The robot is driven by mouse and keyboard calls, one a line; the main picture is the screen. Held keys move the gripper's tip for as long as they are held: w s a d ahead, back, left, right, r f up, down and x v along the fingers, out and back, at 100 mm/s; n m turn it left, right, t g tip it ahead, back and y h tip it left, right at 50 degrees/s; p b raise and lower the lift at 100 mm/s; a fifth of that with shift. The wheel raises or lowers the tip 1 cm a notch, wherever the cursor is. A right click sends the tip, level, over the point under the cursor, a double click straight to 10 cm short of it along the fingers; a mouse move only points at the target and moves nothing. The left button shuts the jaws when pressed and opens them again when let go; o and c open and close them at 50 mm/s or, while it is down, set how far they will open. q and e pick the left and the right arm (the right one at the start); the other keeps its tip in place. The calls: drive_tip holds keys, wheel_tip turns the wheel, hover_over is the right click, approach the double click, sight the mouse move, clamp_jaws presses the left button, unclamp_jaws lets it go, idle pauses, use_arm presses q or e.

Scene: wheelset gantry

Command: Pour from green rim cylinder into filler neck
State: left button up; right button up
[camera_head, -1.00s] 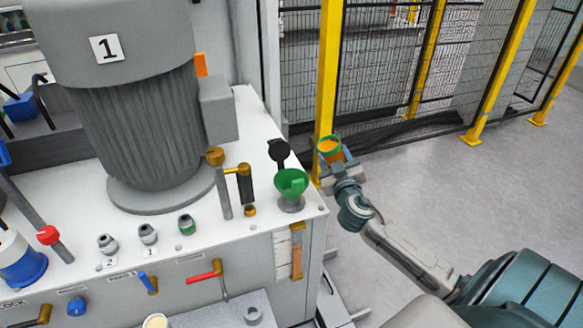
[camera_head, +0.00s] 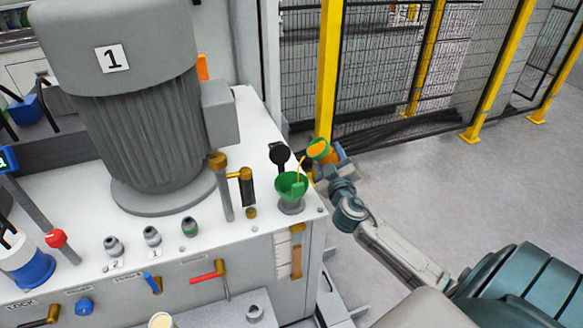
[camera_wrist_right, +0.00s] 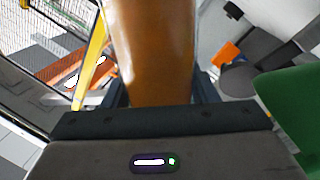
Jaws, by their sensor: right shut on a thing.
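The green rim cylinder (camera_head: 319,149) holds orange liquid and is tilted left toward the green funnel (camera_head: 291,187). A thin orange stream (camera_head: 300,170) runs from its rim into the funnel, which sits in the grey filler neck (camera_head: 291,207) at the cabinet's right corner. My right gripper (camera_head: 334,160) is shut on the cylinder, just right of and above the funnel. In the right wrist view the cylinder's orange-brown body (camera_wrist_right: 150,50) stands between the fingers, and part of the green funnel (camera_wrist_right: 292,110) shows at right. My left gripper is not in view.
A black round cap (camera_head: 280,155) stands open behind the funnel. A brass-topped handle (camera_head: 244,185) and a large grey motor (camera_head: 140,130) stand left of it. A yellow fence post (camera_head: 327,70) rises behind the cylinder. Open floor (camera_head: 450,200) lies to the right.

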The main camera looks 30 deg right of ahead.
sight(330, 147)
drive_tip(key=shift+r+n+p, duration=0.55)
drive_tip(key=shift+n+p, duration=0.15)
drive_tip(key=shift+p, duration=0.05)
drive_tip(key=shift+r, duration=0.1)
drive_tip(key=shift+r+n+p, duration=0.2)
drive_tip(key=shift+n+p, duration=0.3)
drive_tip(key=shift+p, duration=0.05)
drive_tip(key=shift+r+n+y+p, duration=0.15)
drive_tip(key=shift+n+y+p, duration=0.15)
drive_tip(key=shift+r+n+t+p, duration=0.3)
drive_tip(key=shift+r+n+p, duration=0.3)
drive_tip(key=shift+n+p, duration=0.45)
drive_tip(key=shift+r+n+p, duration=0.55)
drive_tip(key=shift+n+p, duration=0.3)
drive_tip(key=shift+p, duration=0.4)
idle(0.3)
